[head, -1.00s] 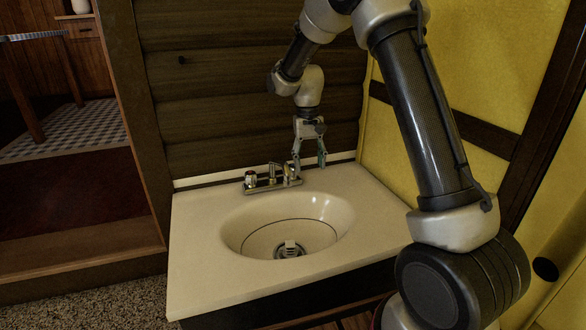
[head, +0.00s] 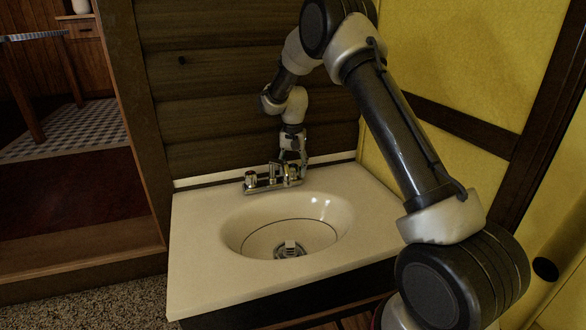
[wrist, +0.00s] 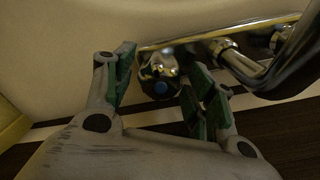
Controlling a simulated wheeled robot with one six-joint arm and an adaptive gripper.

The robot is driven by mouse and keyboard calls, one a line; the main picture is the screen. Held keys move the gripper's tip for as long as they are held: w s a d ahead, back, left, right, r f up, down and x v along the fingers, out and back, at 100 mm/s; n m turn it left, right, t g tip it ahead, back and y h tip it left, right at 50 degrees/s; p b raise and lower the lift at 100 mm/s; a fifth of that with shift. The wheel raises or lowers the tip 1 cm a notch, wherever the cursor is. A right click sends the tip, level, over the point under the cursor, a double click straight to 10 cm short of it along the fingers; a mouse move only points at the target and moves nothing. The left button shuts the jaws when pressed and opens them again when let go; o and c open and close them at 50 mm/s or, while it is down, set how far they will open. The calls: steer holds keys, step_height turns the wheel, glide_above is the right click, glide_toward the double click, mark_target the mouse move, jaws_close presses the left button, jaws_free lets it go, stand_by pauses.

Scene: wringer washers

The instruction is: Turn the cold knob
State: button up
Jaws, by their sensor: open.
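The cold knob (wrist: 160,78), dark and shiny with a blue dot, is between my gripper's two fingers in the wrist view. My gripper (wrist: 164,76) is open, with green-padded fingers on either side of the knob. I cannot tell whether either finger touches it. In the head view my gripper (head: 293,160) points down at the right end of the chrome faucet (head: 270,180) and partly hides the knob there.
The other knob (head: 251,178) is at the faucet's left end. The curved spout (wrist: 290,65) is close to my right finger in the wrist view. The cream sink (head: 205,275) has an empty basin. A wooden wall (head: 215,95) rises behind, and a yellow wall (head: 480,60) stands to the right.

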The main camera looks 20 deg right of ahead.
mark_target(293, 164)
steer(key=shift+f, duration=0.1)
steer(key=shift+c, duration=0.3)
steer(key=c, duration=1)
steer(key=n, duration=0.5)
steer(key=o, duration=1.1)
steer(key=shift+c, duration=0.2)
step_height(293, 164, up, 12)
steer(key=shift+n, duration=0.3)
